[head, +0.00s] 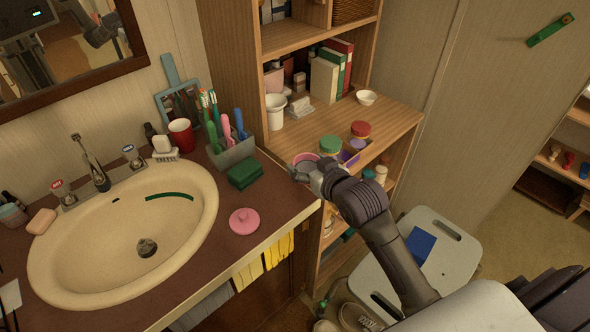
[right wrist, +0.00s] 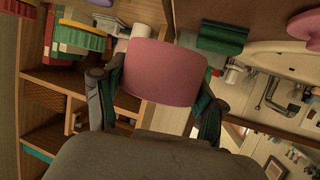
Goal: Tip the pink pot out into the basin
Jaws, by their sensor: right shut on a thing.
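The pink pot (head: 304,158) is at the right edge of the counter, partly hidden behind my right gripper (head: 315,170). In the right wrist view the pink pot (right wrist: 166,72) fills the space between the two fingers, which are shut on it. Its contents cannot be seen. The cream oval basin (head: 90,255) is set in the counter at the left, with a dark drain and a green strip on its inner wall. The basin's edge also shows in the right wrist view (right wrist: 285,62). My left gripper is not in view.
A round pink lid (head: 244,221) lies on the counter between basin and pot. A green sponge (head: 245,174) and a grey holder (head: 233,152) with toothbrushes stand behind it. The tap (head: 95,170) rises at the basin's back. A wooden shelf (head: 390,120) with jars stands right.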

